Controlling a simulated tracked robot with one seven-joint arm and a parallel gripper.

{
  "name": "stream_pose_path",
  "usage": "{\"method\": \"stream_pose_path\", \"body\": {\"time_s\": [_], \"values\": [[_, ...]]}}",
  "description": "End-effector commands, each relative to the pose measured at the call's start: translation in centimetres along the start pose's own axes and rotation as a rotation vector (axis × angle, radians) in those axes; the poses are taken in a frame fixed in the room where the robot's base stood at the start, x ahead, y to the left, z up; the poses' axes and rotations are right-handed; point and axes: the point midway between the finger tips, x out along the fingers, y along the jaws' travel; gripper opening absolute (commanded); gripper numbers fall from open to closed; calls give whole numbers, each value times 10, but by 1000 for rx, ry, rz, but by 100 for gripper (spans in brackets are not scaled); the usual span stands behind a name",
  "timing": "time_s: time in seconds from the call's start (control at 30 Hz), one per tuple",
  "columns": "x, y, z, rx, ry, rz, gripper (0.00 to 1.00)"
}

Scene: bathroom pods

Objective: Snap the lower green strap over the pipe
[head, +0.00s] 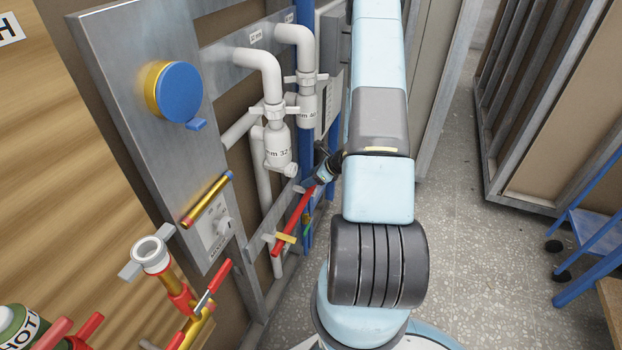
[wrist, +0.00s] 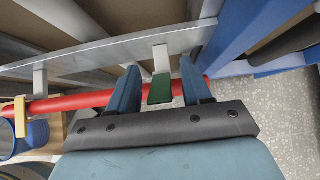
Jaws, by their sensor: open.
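The red pipe (head: 293,217) slants down along the lower wall in the head view. In the wrist view the pipe (wrist: 82,101) runs across the picture behind my fingers. A green strap (wrist: 160,89) shows between the fingers, in front of the pipe, below a pale bracket; I cannot tell if it is closed around the pipe. Small green parts (head: 306,217) show beside the pipe in the head view. My gripper (wrist: 159,66) is open, with one blue finger on each side of the strap. In the head view my gripper (head: 322,178) is small, at the pipe's upper end.
A yellow strap (head: 286,238) sits on the pipe and also shows in the wrist view (wrist: 20,117). White drain pipes (head: 277,150) and a blue upright pipe (head: 306,100) stand close by. A grey metal rail (wrist: 100,50) runs behind.

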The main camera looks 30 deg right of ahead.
Motion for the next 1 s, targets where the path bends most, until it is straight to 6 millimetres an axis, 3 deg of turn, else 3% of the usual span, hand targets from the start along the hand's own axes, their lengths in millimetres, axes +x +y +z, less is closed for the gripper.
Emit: {"method": "stream_pose_path", "body": {"time_s": [0.23,0.73,1.0], "values": [[1,0,0,0,0,0,49],[0,0,0,1,0,-1,2],[0,0,-1,2,-8,-1,0]]}}
